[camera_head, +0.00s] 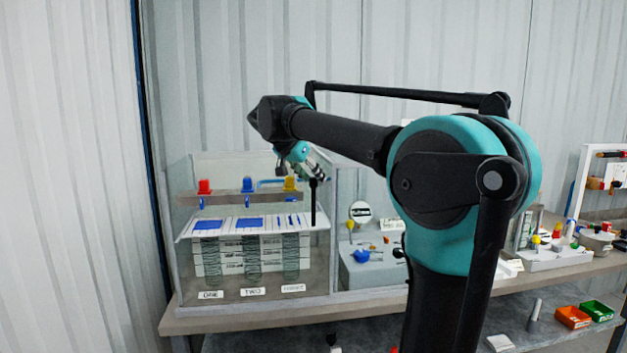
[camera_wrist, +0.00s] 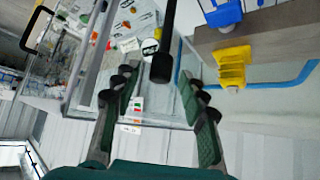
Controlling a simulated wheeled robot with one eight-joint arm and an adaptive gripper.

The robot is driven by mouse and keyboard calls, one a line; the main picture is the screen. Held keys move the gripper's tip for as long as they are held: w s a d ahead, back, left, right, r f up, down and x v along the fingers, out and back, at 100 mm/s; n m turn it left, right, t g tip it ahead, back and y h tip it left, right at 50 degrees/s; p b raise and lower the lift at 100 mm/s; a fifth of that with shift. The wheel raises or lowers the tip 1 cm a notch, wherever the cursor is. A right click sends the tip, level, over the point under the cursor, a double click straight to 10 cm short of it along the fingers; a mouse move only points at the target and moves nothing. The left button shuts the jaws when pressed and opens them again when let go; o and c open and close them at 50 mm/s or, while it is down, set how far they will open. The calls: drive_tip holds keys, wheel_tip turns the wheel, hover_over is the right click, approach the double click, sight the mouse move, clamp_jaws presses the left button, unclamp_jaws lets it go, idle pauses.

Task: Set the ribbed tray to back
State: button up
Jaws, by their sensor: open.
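No part is plainly marked as the ribbed tray. The likeliest is the white slotted plate (camera_head: 262,226) with blue patches, inside the clear-walled case at left in the head view; I cannot tell its ribs. A black upright rod (camera_head: 313,205) with a thicker top stands at the plate's right end. My gripper (camera_head: 320,172) is above the case's right part, close to that rod's top. In the wrist view my gripper (camera_wrist: 157,80) is open and empty. The black rod (camera_wrist: 162,62) ends between or just beyond its fingers; contact cannot be told.
A grey bar (camera_head: 245,197) holds red, blue and yellow clips. A blue bent tube (camera_wrist: 285,84) runs beside the yellow clip (camera_wrist: 233,66). The clear case (camera_head: 180,260) has walls around the plate. A grey box (camera_head: 372,268) stands right of it on the bench (camera_head: 245,317).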

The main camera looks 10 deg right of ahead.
drive_tip(key=shift+x, duration=0.8)
drive_tip(key=shift+c, duration=0.4)
clamp_jaws()
